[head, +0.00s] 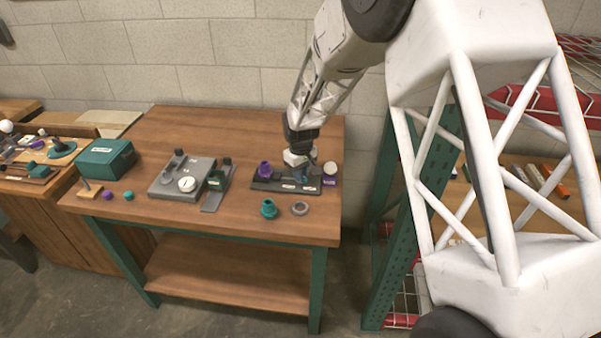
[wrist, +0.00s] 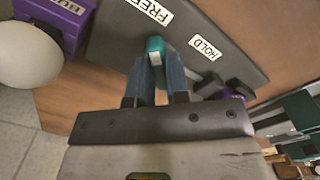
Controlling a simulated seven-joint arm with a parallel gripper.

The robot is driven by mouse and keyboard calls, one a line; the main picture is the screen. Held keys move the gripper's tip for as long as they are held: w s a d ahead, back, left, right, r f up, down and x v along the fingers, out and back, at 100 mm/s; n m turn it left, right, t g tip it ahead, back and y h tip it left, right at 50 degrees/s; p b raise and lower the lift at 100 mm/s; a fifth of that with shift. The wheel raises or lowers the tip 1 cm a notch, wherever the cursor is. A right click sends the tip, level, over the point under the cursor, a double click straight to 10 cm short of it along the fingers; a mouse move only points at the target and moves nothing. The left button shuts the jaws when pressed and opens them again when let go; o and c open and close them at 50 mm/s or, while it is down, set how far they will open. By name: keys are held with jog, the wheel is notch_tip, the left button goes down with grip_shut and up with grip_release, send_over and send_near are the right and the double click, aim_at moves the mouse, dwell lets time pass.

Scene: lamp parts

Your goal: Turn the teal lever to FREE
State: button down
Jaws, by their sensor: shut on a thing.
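The teal lever (wrist: 155,46) shows in the wrist view between the two dark fingers of my gripper (wrist: 162,72), which are shut on it. It is mounted at a dark grey base plate (wrist: 110,45). A white FREE label (wrist: 148,10) lies on the plate at the upper left of the lever, and a HOLD label (wrist: 205,47) lies to its right. I cannot tell exactly which label the lever points to. In the head view my gripper (head: 304,165) is low over the right part of the plate (head: 262,185), and the lever is hidden there.
A white bulb (head: 330,168) sits by a purple block (head: 329,181) at the plate's right end. A purple socket (head: 265,169) stands at its left. A teal part (head: 269,209) and a grey ring (head: 300,208) lie in front. A grey fixture (head: 181,188) stands further left.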

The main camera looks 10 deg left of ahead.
jog(key=c, duration=1.1)
grip_release()
jog(key=shift+r, duration=0.1)
jog(key=shift+r, duration=3.85)
